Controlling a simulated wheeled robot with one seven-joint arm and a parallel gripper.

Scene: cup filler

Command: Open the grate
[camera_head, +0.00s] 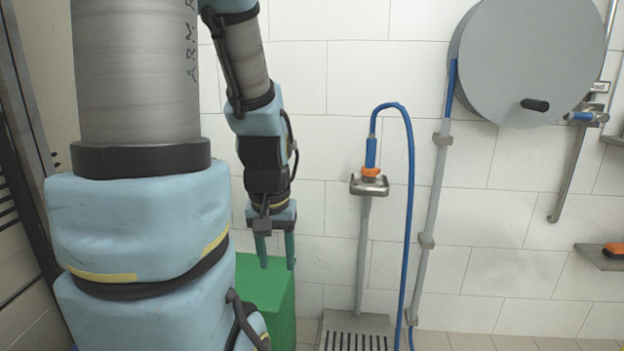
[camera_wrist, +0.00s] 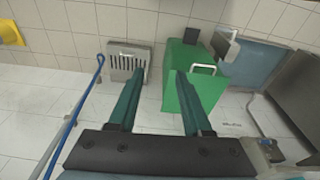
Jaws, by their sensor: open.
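The grate (camera_head: 354,337) is a grey metal piece with dark slots, low in front of the tiled wall in the head view and cut off by the bottom edge. It also shows in the wrist view (camera_wrist: 128,61), beyond my left finger and partly behind it. My gripper (camera_head: 277,265) has two green fingers, spread apart with nothing between them. In the wrist view, my gripper (camera_wrist: 159,76) points toward the gap between the grate and a green box. It is apart from the grate.
The green box (camera_head: 264,296) stands left of the grate in the head view; a white handle (camera_wrist: 203,69) shows at it in the wrist view. A grey pole with a blue hose (camera_head: 409,200) rises at the grate. A round grey reel (camera_head: 530,60) hangs on the wall.

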